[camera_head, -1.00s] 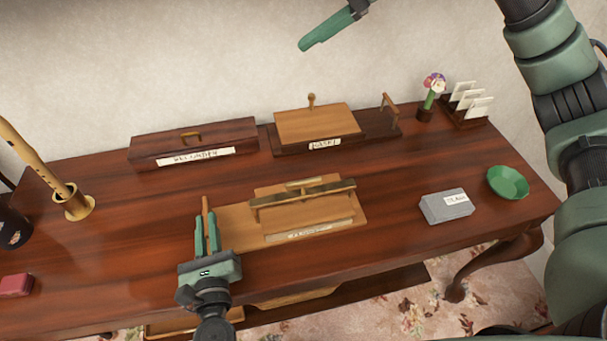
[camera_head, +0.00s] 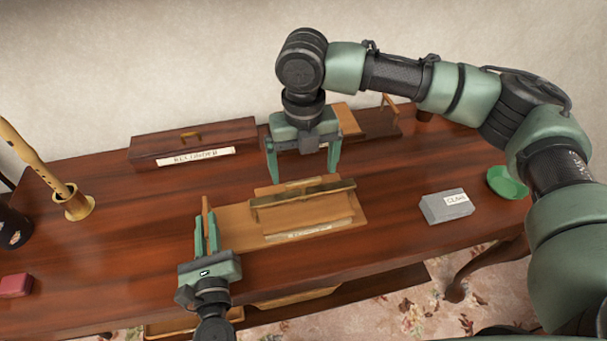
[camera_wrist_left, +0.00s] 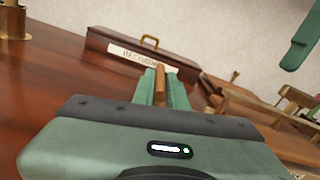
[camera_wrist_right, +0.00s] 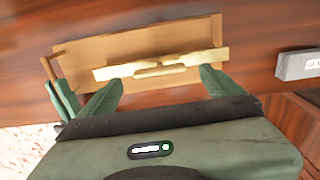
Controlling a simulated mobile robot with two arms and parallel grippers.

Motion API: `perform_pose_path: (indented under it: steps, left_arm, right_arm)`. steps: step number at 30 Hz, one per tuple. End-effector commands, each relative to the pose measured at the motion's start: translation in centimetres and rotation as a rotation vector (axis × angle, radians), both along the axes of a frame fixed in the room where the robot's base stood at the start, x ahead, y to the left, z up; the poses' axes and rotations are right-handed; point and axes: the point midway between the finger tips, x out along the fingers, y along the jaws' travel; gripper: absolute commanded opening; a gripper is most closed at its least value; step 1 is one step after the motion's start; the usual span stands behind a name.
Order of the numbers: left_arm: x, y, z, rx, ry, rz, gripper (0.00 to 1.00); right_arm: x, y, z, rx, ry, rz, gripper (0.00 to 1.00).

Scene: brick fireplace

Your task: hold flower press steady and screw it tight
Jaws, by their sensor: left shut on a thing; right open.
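The flower press (camera_head: 238,226) is a light wooden board with stacked plates and a long bar (camera_head: 300,196) across its top; it lies at the table's front middle. An upright wooden handle (camera_head: 205,206) stands at its left end. My left gripper (camera_head: 207,226) is shut on this handle, also seen in the left wrist view (camera_wrist_left: 160,84). My right gripper (camera_head: 303,174) is open and empty, pointing down above and just behind the bar. In the right wrist view the bar (camera_wrist_right: 160,66) lies beyond its spread fingers (camera_wrist_right: 160,78). The label is too blurred to read.
A dark box labelled recorder (camera_head: 195,145) stands at the back; my right arm partly hides another wooden piece (camera_head: 345,120). A grey box (camera_head: 446,207) and green bowl (camera_head: 507,183) lie right. A wooden recorder (camera_head: 35,160) stands left. Table between press and grey box is clear.

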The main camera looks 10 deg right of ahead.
Motion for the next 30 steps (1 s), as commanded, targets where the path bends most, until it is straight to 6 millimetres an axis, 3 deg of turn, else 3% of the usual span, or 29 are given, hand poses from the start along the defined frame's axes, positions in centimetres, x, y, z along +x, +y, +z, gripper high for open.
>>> perform_pose_path:
  steps: [7,17,20,24,30]
  left_arm:
    - [0.0,0.0,-0.1,0.001,0.002,0.000,0.00]
    - [0.0,0.0,-0.1,0.001,0.002,0.000,0.00]
    - [0.0,0.0,-0.1,0.001,0.003,-0.001,0.00]
    - [-0.1,0.0,-0.1,0.001,0.003,-0.001,0.00]
    - [-0.1,0.0,-0.1,0.001,0.003,0.000,0.00]
  right_arm:
    - [0.0,0.0,-2.8,0.000,0.001,-0.001,0.95]
    - [0.0,0.0,-3.2,0.002,-0.001,-0.001,0.95]
    - [0.0,0.0,-3.2,0.001,-0.001,-0.001,0.72]
    - [0.0,0.0,-3.2,0.001,-0.001,-0.001,0.33]
    - [0.0,0.0,-3.2,0.001,-0.001,-0.011,0.32]
